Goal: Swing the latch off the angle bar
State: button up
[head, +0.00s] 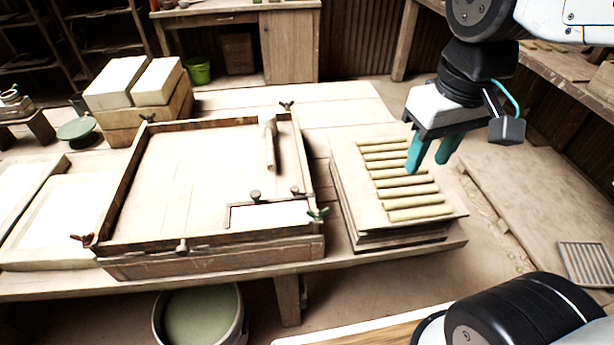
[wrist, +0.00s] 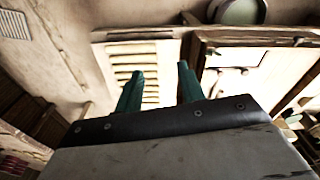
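A shallow wooden press frame (head: 118,195) lies on the table, left of my gripper. In its near right corner a dark, thin angle bar (head: 229,216) borders a pale rectangle. Small dark knobs (head: 255,195) stand along the bar's far side. A green-winged piece (head: 318,213) sits at the frame's right corner; I cannot tell which of these small parts is the latch. My gripper (head: 428,166) has two teal fingers apart with nothing between them. It hangs above the slatted stack, right of the frame. The fingers also show apart in the wrist view (wrist: 160,68).
A stack of boards with several round wooden rods (head: 415,198) stands right of the frame. A pale-headed tool (head: 269,140) lies at the frame's far right. A red-winged piece (head: 82,240) is at its near left corner. A bucket (head: 161,318) stands below the table edge.

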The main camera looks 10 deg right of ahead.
jog(key=w+a+f+n, duration=0.4)
jog(key=w+a, duration=0.5)
jog(key=n+g, duration=0.1)
jog(key=n, duration=0.2)
send_over(294, 188)
notch_tip(294, 188, down, 5)
notch_tip(294, 188, down, 7)
jog(key=shift+f, duration=0.7)
jog(key=shift+c, duration=0.3)
grip_shut()
